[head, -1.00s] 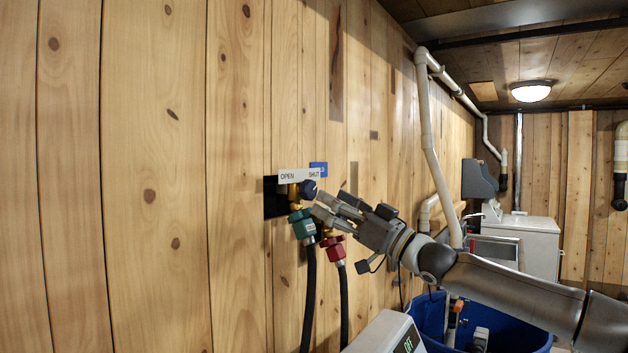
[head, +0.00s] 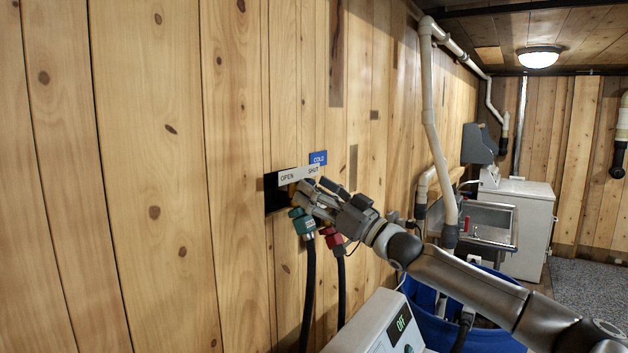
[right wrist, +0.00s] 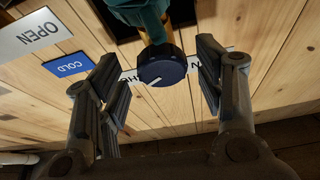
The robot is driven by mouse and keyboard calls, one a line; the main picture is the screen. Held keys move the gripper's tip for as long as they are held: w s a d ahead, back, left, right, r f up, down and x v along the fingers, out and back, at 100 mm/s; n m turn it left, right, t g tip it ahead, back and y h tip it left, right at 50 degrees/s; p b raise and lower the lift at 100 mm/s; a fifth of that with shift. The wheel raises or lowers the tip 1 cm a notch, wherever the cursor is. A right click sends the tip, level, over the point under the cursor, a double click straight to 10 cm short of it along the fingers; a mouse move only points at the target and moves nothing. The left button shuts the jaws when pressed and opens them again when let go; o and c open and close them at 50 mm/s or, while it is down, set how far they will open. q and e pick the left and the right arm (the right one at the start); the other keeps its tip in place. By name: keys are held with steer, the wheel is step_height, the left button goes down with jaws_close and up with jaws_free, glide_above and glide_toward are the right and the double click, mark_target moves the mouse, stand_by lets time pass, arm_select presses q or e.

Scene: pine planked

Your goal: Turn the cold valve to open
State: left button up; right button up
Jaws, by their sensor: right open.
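The cold valve's dark blue round knob (right wrist: 163,69) has a short white line on its face. It sits between the fingers of my right gripper (right wrist: 158,88) in the right wrist view, with gaps on both sides. In the head view my right gripper (head: 318,193) is at the wall box, open, and its fingers mostly hide the knob. A blue COLD label (head: 318,158) and a white strip reading OPEN and SHUT (head: 297,174) are above the valve. The COLD label also shows in the right wrist view (right wrist: 67,65). My left gripper is not in view.
A green hose coupling (head: 303,224) and a red one (head: 332,237) hang just below, with black hoses. A grey machine with an OFF display (head: 400,323) stands below right. A blue tub (head: 470,335) lies beyond. The plank wall on the left is clear.

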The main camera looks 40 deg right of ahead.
steer(key=shift+w+a+r, duration=0.1)
steer(key=shift+w+a, duration=0.05)
steer(key=shift+w, duration=0.15)
steer(key=c, duration=1)
steer(key=n+g+y+p, duration=0.1)
steer(key=n+y+p, duration=0.1)
steer(key=n+p, duration=0.2)
steer(key=shift+r, duration=0.1)
steer(key=o, duration=1)
